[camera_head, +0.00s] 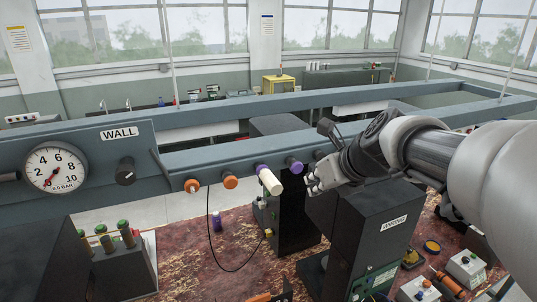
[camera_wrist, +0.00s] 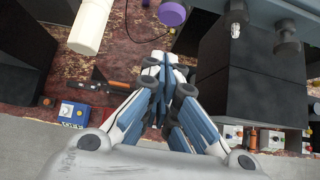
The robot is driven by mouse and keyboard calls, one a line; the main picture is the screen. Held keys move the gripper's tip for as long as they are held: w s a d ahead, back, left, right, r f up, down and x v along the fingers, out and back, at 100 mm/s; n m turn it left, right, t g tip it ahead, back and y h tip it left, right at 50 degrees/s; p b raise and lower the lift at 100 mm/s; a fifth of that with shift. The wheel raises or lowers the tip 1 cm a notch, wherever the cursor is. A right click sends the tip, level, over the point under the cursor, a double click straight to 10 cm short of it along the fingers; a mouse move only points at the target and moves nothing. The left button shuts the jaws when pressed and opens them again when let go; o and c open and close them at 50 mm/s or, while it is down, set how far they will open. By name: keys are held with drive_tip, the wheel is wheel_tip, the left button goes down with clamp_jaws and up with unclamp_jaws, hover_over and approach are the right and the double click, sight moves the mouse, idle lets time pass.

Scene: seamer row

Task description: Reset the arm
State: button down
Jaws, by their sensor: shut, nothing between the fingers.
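My arm reaches in from the right edge in the head view. My gripper (camera_head: 312,184) is at its end, in front of the blue-grey rail and just right of a purple knob (camera_head: 294,165). In the wrist view my gripper (camera_wrist: 160,68) has its fingers together, with nothing between them. It hangs above the reddish worn bench top and touches nothing that I can see.
A white cylinder (camera_head: 270,181) sticks out from the rail (camera_head: 215,157), left of my gripper. Orange knobs (camera_head: 230,181) sit further left, near a round dial gauge (camera_head: 54,168). A dark box marked WIRING (camera_head: 375,235) stands below my arm. A black cable (camera_head: 212,235) hangs down.

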drive_tip(key=s+f+v, duration=0.1)
drive_tip(key=v, duration=0.8)
drive_tip(key=s+a+f+n+g+h+b, duration=0.1)
drive_tip(key=s+f+n+b, duration=0.6)
drive_tip(key=f+n, duration=0.3)
drive_tip(key=s+f+n+g+h+b, duration=0.1)
drive_tip(key=s+f+n+b, duration=0.6)
drive_tip(key=f+n, duration=0.4)
drive_tip(key=s+a+f+n+g+b, duration=0.1)
drive_tip(key=s+f+n+g+b, duration=0.1)
drive_tip(key=s+f+n+b, duration=0.5)
wheel_tip(320, 180, down, 9)
drive_tip(key=n+b, duration=0.1)
drive_tip(key=n, duration=0.3)
drive_tip(key=shift+s+a+h+b, duration=0.25)
drive_tip(key=shift+a+h+b, duration=0.05)
drive_tip(key=shift+h+b, duration=0.1)
